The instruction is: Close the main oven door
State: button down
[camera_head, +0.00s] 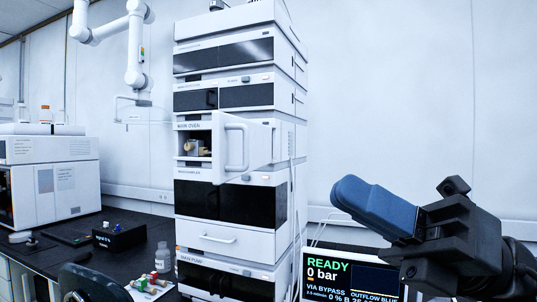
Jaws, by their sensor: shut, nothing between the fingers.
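The main oven (194,126) is a module in the white instrument stack in the middle of the head view. Its white door (259,146) stands open, swung out to the right, and carries a vertical bar handle (237,147). The left part of the oven's opening shows, with a tan and metal fitting (197,147) inside; the door hides the rest. My gripper (372,205), with blue fingers and a black body, is at the lower right. It is shut and empty, to the right of the door and lower in the picture, apart from it.
A screen (352,278) reading "READY 0 bar" is below my gripper. Bottles (163,257), small vials and a black box (119,236) stand on the dark bench at left. A white robot arm (134,45) is behind. Tubes run down the stack's right side.

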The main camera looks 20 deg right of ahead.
jog(key=w+d+r+n+t+h+b, duration=0.1)
jog(key=w+d+r+n+t+h, duration=0.1)
jog(key=w+d+r+h, duration=0.5)
jog(key=w+a+f+h+p, duration=0.2)
jog(key=w+a+p, duration=0.1)
jog(key=w+a, duration=0.5)
jog(key=shift+w+a+f, duration=0.15)
jog(key=shift+w+a, duration=0.1)
jog(key=shift+a, duration=0.7)
